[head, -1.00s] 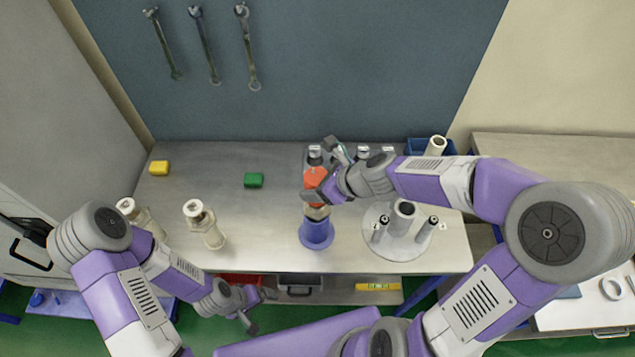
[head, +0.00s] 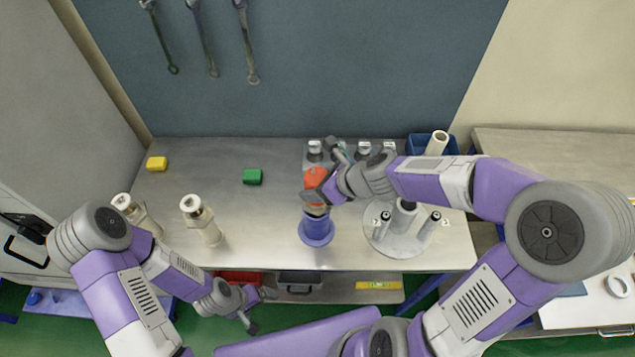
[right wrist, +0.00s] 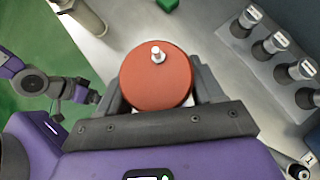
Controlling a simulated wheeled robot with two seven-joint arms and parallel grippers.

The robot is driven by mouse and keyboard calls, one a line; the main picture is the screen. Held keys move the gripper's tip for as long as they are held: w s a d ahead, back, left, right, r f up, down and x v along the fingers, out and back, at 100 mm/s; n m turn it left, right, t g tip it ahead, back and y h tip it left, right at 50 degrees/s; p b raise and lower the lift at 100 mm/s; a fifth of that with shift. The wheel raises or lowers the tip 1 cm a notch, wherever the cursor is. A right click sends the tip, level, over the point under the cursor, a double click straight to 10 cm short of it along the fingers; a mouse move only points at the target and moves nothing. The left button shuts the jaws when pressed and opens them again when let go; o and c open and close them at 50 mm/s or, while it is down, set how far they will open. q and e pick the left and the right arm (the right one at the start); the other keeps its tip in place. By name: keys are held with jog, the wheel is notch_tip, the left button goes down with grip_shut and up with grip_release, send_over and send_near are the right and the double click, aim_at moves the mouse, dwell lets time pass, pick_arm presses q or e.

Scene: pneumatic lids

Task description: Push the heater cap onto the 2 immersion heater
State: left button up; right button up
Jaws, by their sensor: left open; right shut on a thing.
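The heater cap looks to be the orange-red round piece (head: 314,177) in my right gripper (head: 320,184). In the right wrist view the cap (right wrist: 155,82) sits between both fingers, with a small pale stud on its top. My right gripper is shut on it. A blue flanged holder (head: 317,231) stands right below it, with a pale part showing between holder and cap. Whether the cap touches that part I cannot tell. No number 2 is readable on a heater here. My left gripper (head: 262,311) is open and empty in front of the table.
Two pale cylindrical fittings (head: 203,222) stand at the left of the table (head: 270,215). A round plate with several grey posts (head: 385,244) is right of the blue holder. A green block (head: 252,177) and a yellow block (head: 157,163) lie at the back left.

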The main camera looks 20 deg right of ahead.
jog(key=shift+f+b, duration=1.4)
jog(key=shift+f, duration=0.15)
jog(key=o, duration=1.1)
jog(key=p+v, duration=0.3)
jog(key=v, duration=0.4)
jog(key=shift+s+r, duration=0.2)
jog(key=shift+d, duration=0.1)
